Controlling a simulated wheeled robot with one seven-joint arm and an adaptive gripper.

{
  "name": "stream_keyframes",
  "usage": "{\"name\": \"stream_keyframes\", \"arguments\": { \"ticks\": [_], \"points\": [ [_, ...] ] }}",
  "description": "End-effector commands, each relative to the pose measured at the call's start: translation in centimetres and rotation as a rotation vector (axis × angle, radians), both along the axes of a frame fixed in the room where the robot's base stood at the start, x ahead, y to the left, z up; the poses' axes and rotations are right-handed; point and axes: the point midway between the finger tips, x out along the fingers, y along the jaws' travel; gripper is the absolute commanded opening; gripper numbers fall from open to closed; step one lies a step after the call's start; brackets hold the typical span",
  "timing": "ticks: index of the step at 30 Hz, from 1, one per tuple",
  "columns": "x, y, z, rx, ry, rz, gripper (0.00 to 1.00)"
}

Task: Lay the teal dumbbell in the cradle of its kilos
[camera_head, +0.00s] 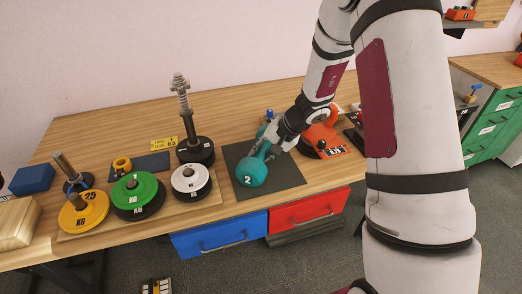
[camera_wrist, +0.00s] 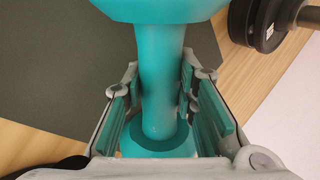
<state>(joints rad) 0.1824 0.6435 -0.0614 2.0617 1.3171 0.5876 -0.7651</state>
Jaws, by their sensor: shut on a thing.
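The teal dumbbell (camera_head: 252,172), marked 2 on its near head, is over the dark mat (camera_head: 287,180) on the wooden table. My gripper (camera_head: 272,142) is shut on its handle, behind the near head. In the wrist view the fingers (camera_wrist: 160,85) stand on both sides of the teal handle (camera_wrist: 160,60). The far head is partly hidden by my gripper. I cannot tell whether the dumbbell touches the mat. No cradle marked 2 can be made out in either view.
An orange weight (camera_head: 318,138) sits just right of the mat, close to my arm. To the left stand a white-topped plate stack (camera_head: 190,180), a green plate (camera_head: 134,188), a yellow plate (camera_head: 84,213) and a tall black post (camera_head: 187,110). Drawers (camera_head: 222,236) hang below the front edge.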

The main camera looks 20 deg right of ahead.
Motion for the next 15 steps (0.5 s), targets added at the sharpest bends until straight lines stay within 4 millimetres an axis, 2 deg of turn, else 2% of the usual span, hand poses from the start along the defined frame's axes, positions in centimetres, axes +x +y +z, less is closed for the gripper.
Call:
{"name": "stream_keyframes", "arguments": {
  "ticks": [9,10,15],
  "points": [
    [0.24,0.03,0.05,0.002,-0.006,0.000,0.00],
    [0.01,-0.02,-0.16,0.000,0.000,-0.001,0.33],
    [0.00,-0.01,-0.14,0.000,0.000,-0.001,0.34]
  ]
}}
